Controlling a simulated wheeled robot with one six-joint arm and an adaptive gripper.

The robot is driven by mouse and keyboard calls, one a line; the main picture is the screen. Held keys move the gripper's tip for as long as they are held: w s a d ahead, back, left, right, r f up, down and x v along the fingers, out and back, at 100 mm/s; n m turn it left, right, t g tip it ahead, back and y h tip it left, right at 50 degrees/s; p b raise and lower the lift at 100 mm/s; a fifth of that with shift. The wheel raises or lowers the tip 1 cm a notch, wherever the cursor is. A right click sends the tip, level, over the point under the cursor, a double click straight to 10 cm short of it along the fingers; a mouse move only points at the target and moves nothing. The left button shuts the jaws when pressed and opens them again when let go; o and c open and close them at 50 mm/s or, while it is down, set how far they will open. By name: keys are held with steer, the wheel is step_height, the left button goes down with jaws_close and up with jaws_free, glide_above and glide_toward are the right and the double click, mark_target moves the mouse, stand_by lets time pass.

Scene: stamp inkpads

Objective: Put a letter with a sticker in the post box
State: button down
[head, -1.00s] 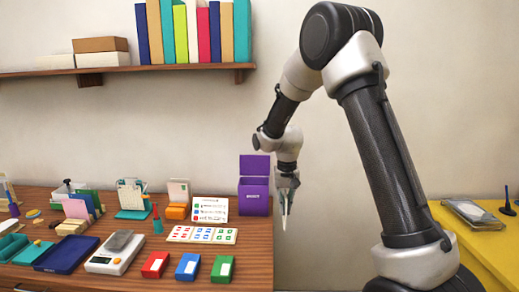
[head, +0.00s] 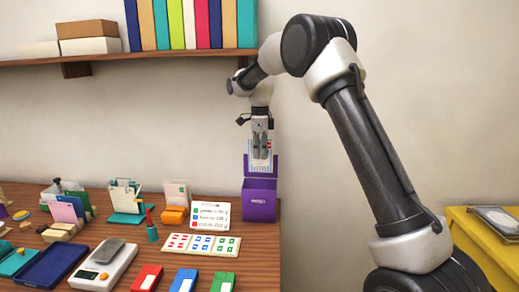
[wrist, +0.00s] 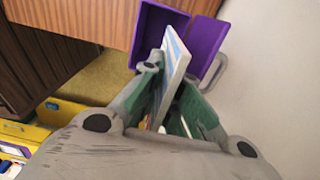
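My gripper (head: 261,138) is shut on a pale letter (head: 261,161), which hangs upright below the fingers. A small reddish mark shows near its upper right; I cannot tell whether it is a sticker. The purple post box (head: 259,207) stands at the table's right end with its lid (head: 247,164) raised at the back. In the head view the letter is above the box, in front of the lid. In the wrist view the letter (wrist: 173,60) is seen nearly edge-on between the green-lined fingers, with the purple box (wrist: 152,27) just beyond it.
Red, blue and green inkpads, a scale (head: 107,262) and letter holders (head: 129,203) fill the table (head: 262,262). A shelf (head: 160,57) hangs above.

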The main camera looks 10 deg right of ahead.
mark_target(260, 167)
steer(key=shift+w+r, duration=0.3)
steer(key=shift+r, duration=0.35)
steer(key=shift+s+a+f, duration=0.1)
steer(key=shift+s+f, duration=0.05)
steer(key=shift+f, duration=4.55)
steer(key=c, duration=1.6)
jaws_free()
steer(key=shift+o, duration=0.2)
steer(key=shift+r, duration=3)
